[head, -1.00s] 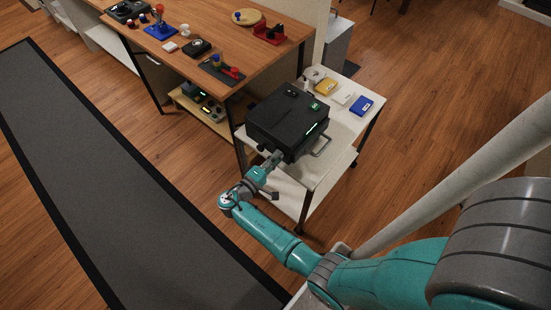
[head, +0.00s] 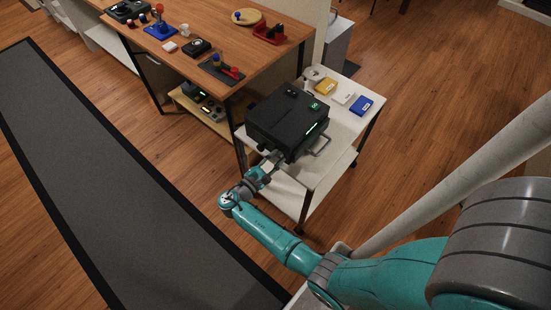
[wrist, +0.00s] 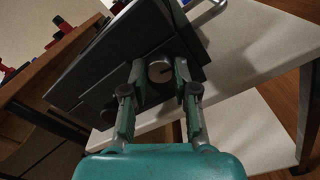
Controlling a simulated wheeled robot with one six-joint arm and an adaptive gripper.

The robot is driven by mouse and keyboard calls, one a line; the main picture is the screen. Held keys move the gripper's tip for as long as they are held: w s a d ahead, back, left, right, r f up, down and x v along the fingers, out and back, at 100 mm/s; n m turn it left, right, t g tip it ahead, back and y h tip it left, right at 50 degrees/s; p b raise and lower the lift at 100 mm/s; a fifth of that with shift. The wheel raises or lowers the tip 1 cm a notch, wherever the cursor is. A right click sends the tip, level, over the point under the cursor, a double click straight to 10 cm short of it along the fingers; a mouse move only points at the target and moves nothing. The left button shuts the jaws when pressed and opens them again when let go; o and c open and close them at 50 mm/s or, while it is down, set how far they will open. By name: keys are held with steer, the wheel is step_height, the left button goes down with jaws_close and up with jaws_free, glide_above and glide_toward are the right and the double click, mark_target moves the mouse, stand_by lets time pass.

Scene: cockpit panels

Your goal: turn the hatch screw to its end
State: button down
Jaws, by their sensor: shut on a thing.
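In the head view, my gripper (head: 270,160) is at the near side of the box, and the screw is hidden there. A second dark round part (wrist: 109,112) sits on the same face, left of the left finger.
The box stands on a white cart (head: 318,168) with a metal handle (head: 322,147) at its right side. Yellow (head: 326,87) and blue (head: 361,105) items lie behind it. A wooden table (head: 240,62) with several devices is at the back left.

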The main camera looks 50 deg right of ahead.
steer(key=shift+n, duration=1.9)
steer(key=c, duration=0.9)
jaws_free()
steer(key=shift+a, duration=0.15)
steer(key=a, duration=1.1)
steer(key=shift+s+a, duration=0.25)
steer(key=shift+a, duration=0.15)
